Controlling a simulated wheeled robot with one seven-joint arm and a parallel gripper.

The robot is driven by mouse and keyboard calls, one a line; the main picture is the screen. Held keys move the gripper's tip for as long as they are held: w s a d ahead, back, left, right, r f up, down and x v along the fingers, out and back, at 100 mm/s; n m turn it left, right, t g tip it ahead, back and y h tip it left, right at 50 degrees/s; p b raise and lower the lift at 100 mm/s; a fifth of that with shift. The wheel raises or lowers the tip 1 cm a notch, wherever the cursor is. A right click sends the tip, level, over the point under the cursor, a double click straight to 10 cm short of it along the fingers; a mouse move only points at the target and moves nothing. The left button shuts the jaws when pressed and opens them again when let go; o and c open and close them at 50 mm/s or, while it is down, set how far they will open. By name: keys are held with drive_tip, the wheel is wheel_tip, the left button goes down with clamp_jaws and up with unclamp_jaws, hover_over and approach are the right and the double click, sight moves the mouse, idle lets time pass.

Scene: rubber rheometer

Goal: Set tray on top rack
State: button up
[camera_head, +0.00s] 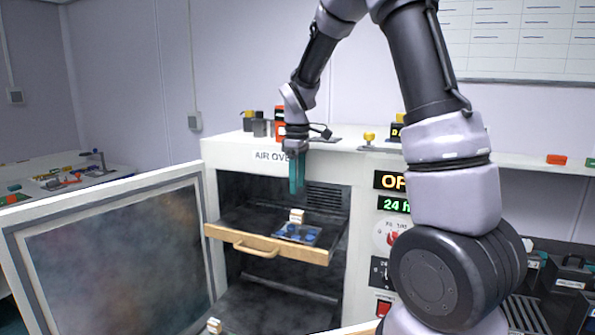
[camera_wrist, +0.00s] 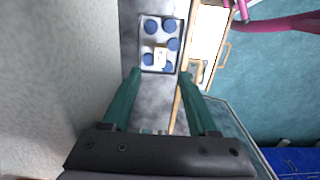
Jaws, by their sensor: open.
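The tray (camera_head: 284,236) is a small metal plate with several blue discs and a cream block on it. It rests on the pulled-out top rack (camera_head: 313,254), a dark shelf with a wooden front and handle, in the open air oven (camera_head: 345,285). The tray also shows in the wrist view (camera_wrist: 143,40), just beyond my fingertips. My gripper (camera_head: 296,190) is open, with its green fingers pointing down above the tray and apart from it. In the wrist view my gripper (camera_wrist: 160,73) has nothing between its fingers.
The oven door (camera_head: 110,260) stands wide open at the left. Small items, including a yellow knob (camera_head: 369,137), stand on the oven top. Another cream block (camera_head: 214,326) shows low at the front. The control panel (camera_head: 392,205) is right of the opening.

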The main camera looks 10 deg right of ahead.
drive_tip(key=s+d+r+m+t+y, duration=0.1)
drive_tip(key=s+d+r+m, duration=0.15)
drive_tip(key=s+r, duration=0.35)
drive_tip(key=s+d+r+m+t, duration=0.1)
drive_tip(key=s+r+m+t, duration=0.2)
drive_tip(key=r, duration=0.4)
drive_tip(key=s+d+r+m+t, duration=0.1)
drive_tip(key=s+r+m, duration=0.1)
drive_tip(key=s+m, duration=0.2)
drive_tip(key=s+d+r+m+t+y, duration=0.1)
drive_tip(key=s+r+m+t, duration=0.1)
drive_tip(key=s+m, duration=0.3)
drive_tip(key=s, duration=0.4)
drive_tip(key=shift+s+d, duration=0.15)
drive_tip(key=shift+m, duration=0.25)
